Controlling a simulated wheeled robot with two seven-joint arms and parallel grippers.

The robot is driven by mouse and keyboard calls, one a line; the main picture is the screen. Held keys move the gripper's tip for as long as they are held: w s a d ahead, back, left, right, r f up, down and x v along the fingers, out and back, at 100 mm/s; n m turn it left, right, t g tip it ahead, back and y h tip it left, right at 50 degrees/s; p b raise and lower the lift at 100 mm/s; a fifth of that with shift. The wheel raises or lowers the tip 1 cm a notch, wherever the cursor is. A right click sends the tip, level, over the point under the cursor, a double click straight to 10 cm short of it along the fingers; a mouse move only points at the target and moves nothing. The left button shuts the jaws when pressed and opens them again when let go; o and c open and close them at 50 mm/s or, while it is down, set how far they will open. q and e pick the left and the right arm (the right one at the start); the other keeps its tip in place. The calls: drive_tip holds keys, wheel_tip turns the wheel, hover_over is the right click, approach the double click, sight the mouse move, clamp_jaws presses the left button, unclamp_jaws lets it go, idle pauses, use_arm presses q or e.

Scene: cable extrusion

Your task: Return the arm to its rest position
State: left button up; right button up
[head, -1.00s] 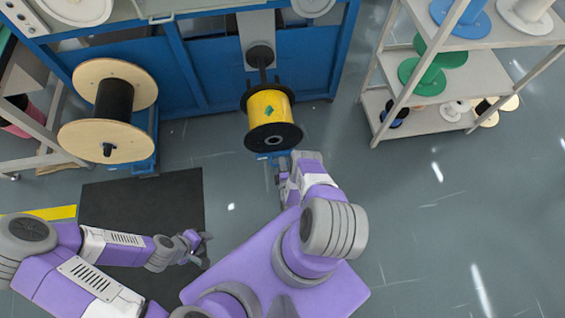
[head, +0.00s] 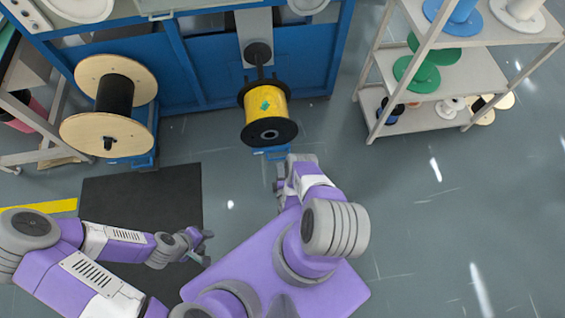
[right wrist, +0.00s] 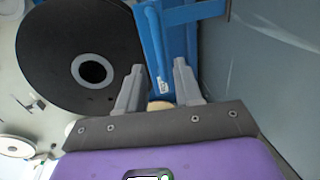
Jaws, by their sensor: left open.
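My left gripper (head: 204,247) is over the black mat at the lower left, its fingers apart and nothing seen between them. My right gripper (head: 281,180) is in front of the yellow spool (head: 265,101), lower in the picture and apart from it. In the right wrist view my right gripper (right wrist: 158,82) has its two grey fingers spread with no object clamped between them. The spool's black end flange (right wrist: 82,68) is to the left of the fingers there, and a blue frame part (right wrist: 178,45) is beyond them. My right forearm hides part of the right gripper in the head view.
The blue machine (head: 210,60) spans the back and carries the yellow spool. A wooden spool with a black core (head: 114,98) stands at the left. A shelf rack (head: 440,118) with several spools is at the right. The black mat (head: 140,205) and the floor at right are clear.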

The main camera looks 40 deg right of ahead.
drive_tip(key=shift+s+a, duration=0.1)
drive_tip(key=shift+s, duration=0.05)
drive_tip(key=shift+r, duration=0.1)
idle(0.4)
drive_tip(key=w+a+r+m+g+y+p, duration=0.3)
drive_tip(key=w+a+r+m+g+y, duration=0.1)
drive_tip(key=a+r+m+g+y, duration=0.35)
drive_tip(key=s+a+r+m+g+y+p, duration=0.1)
drive_tip(key=s+a+r+m+g+y, duration=0.1)
drive_tip(key=s+a+r, duration=0.4)
drive_tip(key=s+a+r+m+g+y, duration=0.2)
drive_tip(key=s+a+r+m, duration=0.3)
drive_tip(key=s+r, duration=0.4)
wheel_tip(320, 180, up, 4)
drive_tip(key=shift+a+r+g+p, duration=0.25)
drive_tip(key=shift+a+g+p, duration=0.1)
drive_tip(key=shift+a+g, duration=0.4)
